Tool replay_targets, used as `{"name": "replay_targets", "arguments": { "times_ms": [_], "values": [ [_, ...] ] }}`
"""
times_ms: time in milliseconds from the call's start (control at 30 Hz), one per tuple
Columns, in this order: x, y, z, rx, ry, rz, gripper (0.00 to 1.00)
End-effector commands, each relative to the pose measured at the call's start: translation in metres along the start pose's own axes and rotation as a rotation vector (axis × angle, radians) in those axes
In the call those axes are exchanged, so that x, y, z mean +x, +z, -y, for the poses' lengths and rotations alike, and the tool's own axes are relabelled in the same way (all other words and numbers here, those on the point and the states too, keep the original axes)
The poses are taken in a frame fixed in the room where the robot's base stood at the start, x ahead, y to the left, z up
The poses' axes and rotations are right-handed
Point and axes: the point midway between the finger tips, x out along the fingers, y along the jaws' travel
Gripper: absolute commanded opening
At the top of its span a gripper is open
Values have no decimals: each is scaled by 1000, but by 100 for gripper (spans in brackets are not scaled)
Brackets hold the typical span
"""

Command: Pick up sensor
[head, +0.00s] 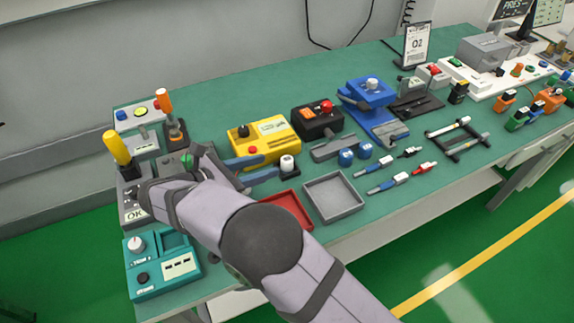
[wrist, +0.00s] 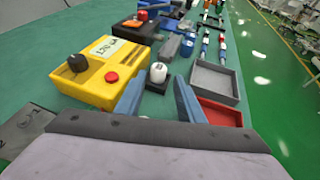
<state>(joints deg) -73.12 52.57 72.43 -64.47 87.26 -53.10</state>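My gripper (head: 271,166) reaches over the bench with its two blue fingers apart and nothing between them. A small upright cylinder with a white top and black base (head: 287,164) stands just beyond the fingertips. It may be the sensor, but no label shows this. In the wrist view the cylinder (wrist: 158,73) appears ahead, between the lines of the open fingers (wrist: 160,90). I cannot tell whether a finger touches it.
A yellow box (head: 264,138) with black and red knobs stands close behind the cylinder. A red tray (head: 287,210) and a grey tray (head: 333,197) lie to the right. A teal device (head: 161,264) and several control boxes stand left. Blue knobs (head: 346,157) and connectors lie farther right.

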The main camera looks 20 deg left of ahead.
Motion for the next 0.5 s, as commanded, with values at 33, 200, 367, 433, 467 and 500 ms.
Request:
{"name": "replay_targets", "arguments": {
  "times_ms": [33,200,367,433,467,500],
  "values": [
    [4,1,1,-1,-3,0,35],
    [17,1,1,1,-3,-1,35],
    [20,0,0,1,-2,-2,35],
    [22,0,0,1,-3,-2,35],
    [24,1,0,1,-3,-3,35],
    [27,1,0,0,-3,-2,35]
  ]
}}
